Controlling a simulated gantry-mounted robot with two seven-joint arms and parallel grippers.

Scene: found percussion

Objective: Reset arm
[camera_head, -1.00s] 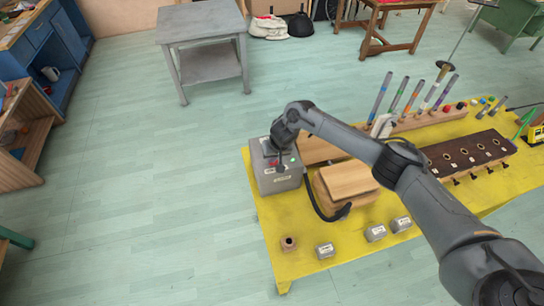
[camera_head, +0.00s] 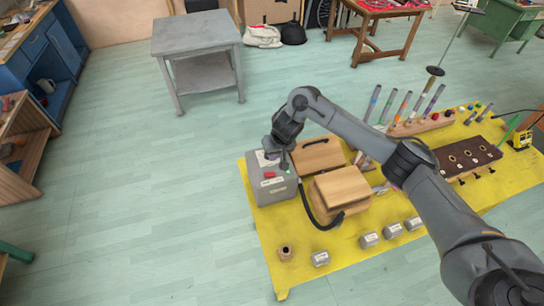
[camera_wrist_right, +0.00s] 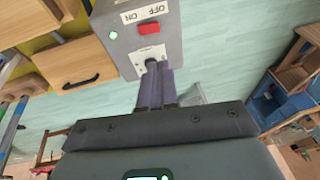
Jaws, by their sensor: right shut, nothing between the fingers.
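My right gripper (camera_head: 284,164) is at the far top edge of a grey box (camera_head: 272,190) at the left end of the yellow table. In the right wrist view its two fingers (camera_wrist_right: 154,82) are together with nothing between them. That view also shows the box (camera_wrist_right: 133,48) with a red switch (camera_wrist_right: 149,28), an OFF/ON label and a lit green light. The fingertips overlap the box's face near a small socket or plate; I cannot tell whether they touch. My left gripper is not in view.
The yellow table (camera_head: 302,264) holds wooden blocks (camera_head: 341,188), several small grey blocks (camera_head: 320,258), coloured tubes (camera_head: 402,104) and a dark board (camera_head: 469,155). A black cable loops beside the box. A grey side table (camera_head: 195,45) stands behind; the floor at left is clear.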

